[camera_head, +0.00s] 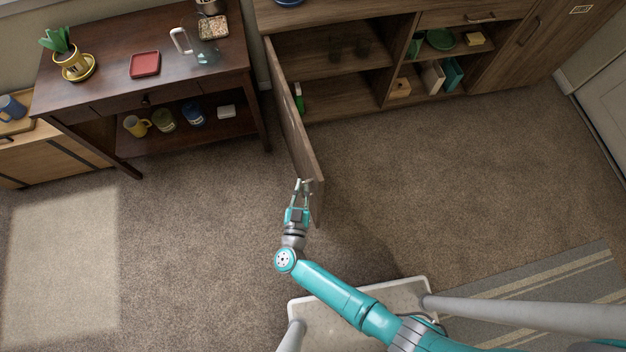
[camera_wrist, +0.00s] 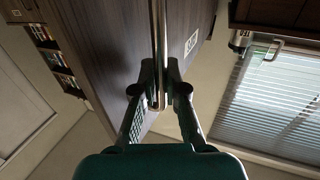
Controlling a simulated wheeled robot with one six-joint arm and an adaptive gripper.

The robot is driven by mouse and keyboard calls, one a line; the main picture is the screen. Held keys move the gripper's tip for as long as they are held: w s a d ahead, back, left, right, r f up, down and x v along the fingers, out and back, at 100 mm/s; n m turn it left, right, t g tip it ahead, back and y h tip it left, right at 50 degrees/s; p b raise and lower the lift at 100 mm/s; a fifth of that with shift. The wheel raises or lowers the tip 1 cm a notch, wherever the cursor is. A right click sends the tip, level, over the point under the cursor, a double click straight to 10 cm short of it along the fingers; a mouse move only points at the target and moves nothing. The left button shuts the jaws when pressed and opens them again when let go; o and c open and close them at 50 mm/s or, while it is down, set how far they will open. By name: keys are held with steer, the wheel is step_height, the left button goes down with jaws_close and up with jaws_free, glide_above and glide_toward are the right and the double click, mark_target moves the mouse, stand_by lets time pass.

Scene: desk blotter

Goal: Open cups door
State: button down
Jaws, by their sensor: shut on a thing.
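The brown wooden cabinet door (camera_head: 294,125) stands swung wide open, out from the left side of the cabinet. In the wrist view the door face (camera_wrist: 115,40) fills the upper middle and bears a small white label (camera_wrist: 191,44). A slim metal bar handle (camera_wrist: 158,60) runs along it. My gripper (camera_head: 304,184) is at the free end of the door. In the wrist view my gripper (camera_wrist: 160,92) is shut on the handle's end.
A dark side table (camera_head: 110,88) with a plant, red tray and glass pitcher stands left of the door. Open shelves (camera_head: 400,105) with boxes and books are right of the compartment. Carpet (camera_head: 450,190) is clear right of the door and to its left.

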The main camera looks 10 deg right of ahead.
steer(key=shift+m+g+h, duration=0.3)
steer(key=shift+m+h, duration=0.2)
steer(key=shift+h, duration=0.3)
steer(key=shift+a+r, duration=0.1)
steer(key=shift+a, duration=1.95)
steer(key=c, duration=1.2)
jaws_free()
steer(key=shift+s, duration=0.1)
steer(key=v, duration=0.7)
steer(key=shift+s, duration=0.15)
